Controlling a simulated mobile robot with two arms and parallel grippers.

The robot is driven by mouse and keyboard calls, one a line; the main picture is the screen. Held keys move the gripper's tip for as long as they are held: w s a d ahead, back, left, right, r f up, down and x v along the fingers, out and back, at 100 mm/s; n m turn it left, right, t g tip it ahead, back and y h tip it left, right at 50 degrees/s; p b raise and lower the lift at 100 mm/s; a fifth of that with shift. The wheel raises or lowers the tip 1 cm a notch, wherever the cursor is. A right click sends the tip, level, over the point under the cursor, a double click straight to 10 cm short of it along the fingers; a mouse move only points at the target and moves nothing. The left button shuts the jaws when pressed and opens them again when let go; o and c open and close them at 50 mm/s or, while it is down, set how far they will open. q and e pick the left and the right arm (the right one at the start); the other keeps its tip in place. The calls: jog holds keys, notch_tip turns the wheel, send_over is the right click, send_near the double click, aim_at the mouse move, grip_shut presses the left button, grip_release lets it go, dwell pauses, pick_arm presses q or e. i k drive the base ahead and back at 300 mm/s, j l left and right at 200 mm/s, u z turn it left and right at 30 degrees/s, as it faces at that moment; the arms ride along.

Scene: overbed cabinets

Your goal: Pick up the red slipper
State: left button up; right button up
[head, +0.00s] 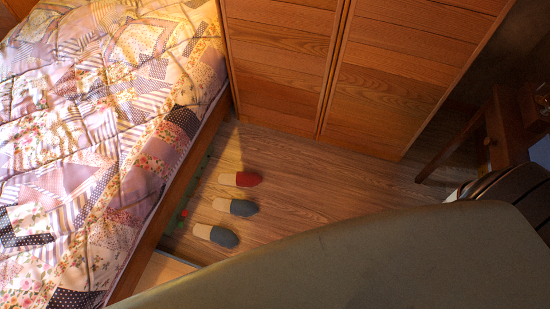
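The red slipper (241,179) lies on the wooden floor beside the bed, in the middle of the head view. Its rounded red toe points right and its tan heel end points left toward the bed. It is the farthest of a short row of slippers and looks free of anything on top of it. Neither of my grippers shows in the head view.
Two grey slippers, one (237,207) just below the red one and another (217,236) lower, lie close by. The quilted bed (90,140) bounds the left and wooden cabinet doors (285,60) the back. Wooden furniture (507,125) stands right. Open floor (330,190) lies right of the slippers.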

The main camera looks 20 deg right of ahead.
aim_at(248, 180)
jog(key=z, duration=0.25)
jog(key=u, duration=0.4)
jog(key=i+l+u, duration=0.15)
jog(key=l+u, duration=0.25)
jog(key=i+l+u, duration=0.1)
jog(key=u, duration=0.3)
jog(key=l+u, duration=0.4)
jog(key=i+l, duration=0.05)
jog(key=l, duration=0.05)
